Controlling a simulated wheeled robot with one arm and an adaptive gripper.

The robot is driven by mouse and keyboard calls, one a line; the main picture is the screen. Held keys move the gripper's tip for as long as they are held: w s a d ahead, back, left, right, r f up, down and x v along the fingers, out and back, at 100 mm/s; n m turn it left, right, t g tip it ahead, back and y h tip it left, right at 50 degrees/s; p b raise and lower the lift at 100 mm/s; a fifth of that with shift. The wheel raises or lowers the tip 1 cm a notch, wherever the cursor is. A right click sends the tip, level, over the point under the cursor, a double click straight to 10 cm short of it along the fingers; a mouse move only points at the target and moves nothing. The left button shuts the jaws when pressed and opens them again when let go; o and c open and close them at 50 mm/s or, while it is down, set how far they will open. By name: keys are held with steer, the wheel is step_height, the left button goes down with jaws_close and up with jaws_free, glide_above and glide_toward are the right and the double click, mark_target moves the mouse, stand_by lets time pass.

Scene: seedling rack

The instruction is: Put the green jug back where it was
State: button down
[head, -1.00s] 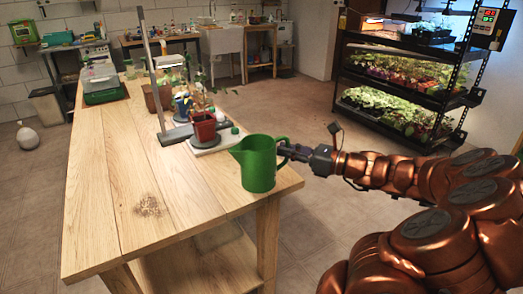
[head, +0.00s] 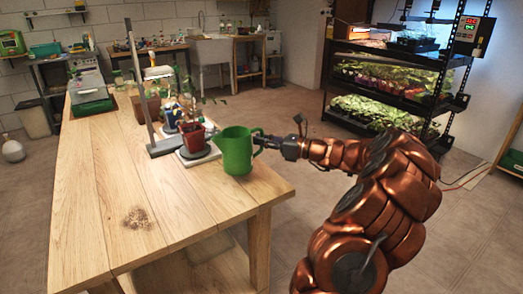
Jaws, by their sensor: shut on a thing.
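The green jug (head: 236,153) is upright at the right side of the wooden table, in front of the potted seedling. Its spout points left and its handle points right. My gripper (head: 268,143) reaches in from the right and is shut on the jug's handle. The fingertips are small and partly hidden at the handle. I cannot tell whether the jug's base touches the tabletop or hangs just above it.
A red pot with a seedling (head: 193,138) stands on a white board (head: 184,160) close behind-left of the jug. A grey metal stand (head: 141,88) is further left. The wooden table (head: 105,200) is clear at front left. A lit plant rack (head: 385,85) stands back right.

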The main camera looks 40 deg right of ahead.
mark_target(262, 149)
steer(key=shift+w+d+f, duration=0.1)
steer(key=shift+w, duration=0.2)
steer(key=shift+f, duration=1.7)
steer(key=shift+f, duration=0.1)
steer(key=c, duration=1.2)
jaws_free()
